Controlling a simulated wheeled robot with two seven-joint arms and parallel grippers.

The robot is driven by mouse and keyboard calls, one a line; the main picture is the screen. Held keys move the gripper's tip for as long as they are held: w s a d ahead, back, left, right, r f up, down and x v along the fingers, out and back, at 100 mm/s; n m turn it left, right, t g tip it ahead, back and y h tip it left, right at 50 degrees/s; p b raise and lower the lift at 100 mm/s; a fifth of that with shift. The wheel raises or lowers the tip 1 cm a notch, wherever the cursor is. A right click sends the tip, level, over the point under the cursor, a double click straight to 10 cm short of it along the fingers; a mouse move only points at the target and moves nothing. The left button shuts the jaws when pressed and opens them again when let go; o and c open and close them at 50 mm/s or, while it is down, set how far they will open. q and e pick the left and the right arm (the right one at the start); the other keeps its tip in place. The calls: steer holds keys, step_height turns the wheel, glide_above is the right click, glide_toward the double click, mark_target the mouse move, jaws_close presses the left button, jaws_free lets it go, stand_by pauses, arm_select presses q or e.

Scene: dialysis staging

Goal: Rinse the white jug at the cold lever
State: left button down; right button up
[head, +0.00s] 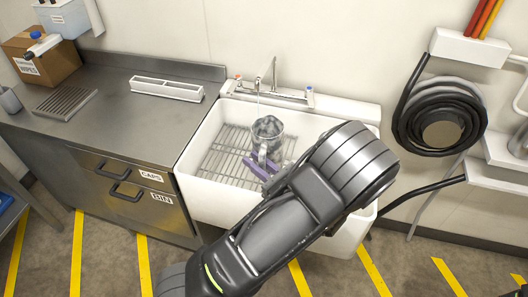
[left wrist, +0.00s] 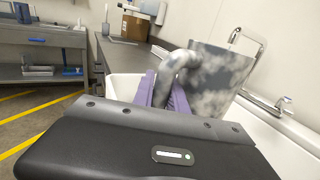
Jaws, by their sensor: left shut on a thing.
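The jug (head: 267,128) looks mottled grey and white rather than plain white. It is held above the wire rack in the white sink (head: 190,170), under the tap spout (head: 274,68). My left gripper (head: 262,168) has its purple fingers shut on the jug's handle; the left wrist view shows the fingers (left wrist: 165,93) around the handle, with the jug (left wrist: 222,80) beyond. A thin pale line, seemingly water, drops from the spout toward the jug. The blue-marked cold lever (head: 309,91) is at the tap's right end, the red-marked lever (head: 238,79) at its left. My right gripper is out of view.
A steel counter (head: 120,115) left of the sink holds a white slotted tray (head: 166,88), a grey drain grate (head: 64,103) and a cardboard box (head: 42,62). A coiled black hose (head: 440,113) hangs on the wall at right.

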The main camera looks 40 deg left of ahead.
arm_select(q)
steer(key=shift+s+r, duration=0.1)
steer(key=shift+s, duration=0.1)
steer(key=shift+w+a, duration=0.1)
steer(key=shift+w, duration=0.05)
steer(key=w+a+f+b, duration=0.2)
steer(key=w+a+b, duration=0.3)
steer(key=w+a, duration=0.4)
steer(key=shift+a+f+b, duration=0.35)
steer(key=shift+a+f, duration=0.05)
steer(key=shift+a, duration=0.35)
steer(key=shift+d, duration=0.1)
stand_by(0.6)
steer(key=shift+w+d, duration=0.3)
steer(key=shift+w, duration=0.1)
steer(key=shift+s+a, duration=0.1)
steer(key=shift+s, duration=0.05)
stand_by(0.5)
